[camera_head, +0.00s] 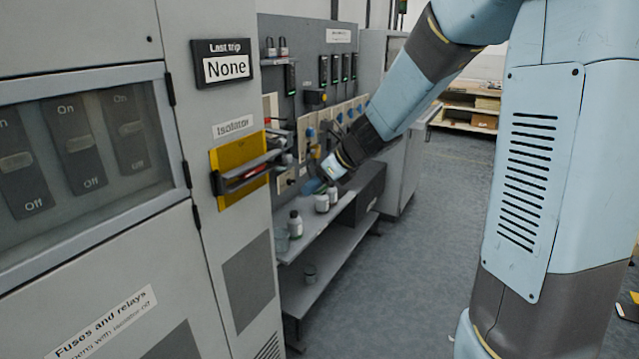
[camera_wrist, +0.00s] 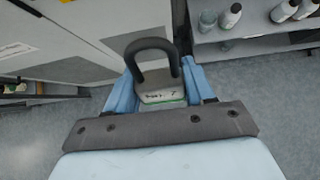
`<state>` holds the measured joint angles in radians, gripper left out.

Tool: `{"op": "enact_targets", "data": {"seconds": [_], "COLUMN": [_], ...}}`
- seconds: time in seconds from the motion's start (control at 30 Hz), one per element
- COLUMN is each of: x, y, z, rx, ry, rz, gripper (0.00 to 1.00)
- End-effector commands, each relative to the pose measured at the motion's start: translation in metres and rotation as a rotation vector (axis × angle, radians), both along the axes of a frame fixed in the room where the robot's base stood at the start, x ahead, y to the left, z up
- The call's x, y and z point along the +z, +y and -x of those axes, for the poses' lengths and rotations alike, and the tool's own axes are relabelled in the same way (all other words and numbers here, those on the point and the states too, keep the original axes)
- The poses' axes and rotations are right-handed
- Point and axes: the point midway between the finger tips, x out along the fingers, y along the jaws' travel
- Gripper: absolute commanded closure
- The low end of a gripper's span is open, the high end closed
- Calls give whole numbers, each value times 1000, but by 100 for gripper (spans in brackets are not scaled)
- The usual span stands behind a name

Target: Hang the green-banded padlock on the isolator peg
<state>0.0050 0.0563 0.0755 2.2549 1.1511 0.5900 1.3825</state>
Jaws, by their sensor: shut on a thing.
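My gripper (camera_wrist: 160,76) is shut on the padlock (camera_wrist: 160,96), which has a grey body, a green band along its lower edge and a dark shackle. The shackle points away from my gripper and looks closed. In the head view, my gripper (camera_head: 316,184) is in front of the wall boards, to the right of the isolator (camera_head: 240,170) and apart from it. The padlock cannot be made out there. The isolator has a yellow plate, a red part and grey bars sticking out. I cannot tell which part is the peg.
A shelf (camera_head: 318,240) with white bottles (camera_head: 295,224) stands below and beyond my gripper; it also shows top right in the wrist view (camera_wrist: 262,45). Grey cabinets (camera_head: 110,240) line the left. Open floor (camera_head: 410,260) lies to the right.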

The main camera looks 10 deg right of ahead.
Motion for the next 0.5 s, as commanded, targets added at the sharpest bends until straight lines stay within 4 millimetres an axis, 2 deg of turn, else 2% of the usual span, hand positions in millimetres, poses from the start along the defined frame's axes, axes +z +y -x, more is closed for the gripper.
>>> {"op": "enact_targets", "data": {"seconds": [0.5], "x": [-2], "y": [15], "z": [-12], "rx": [0], "ry": [0], "rz": [0], "gripper": [82]}}
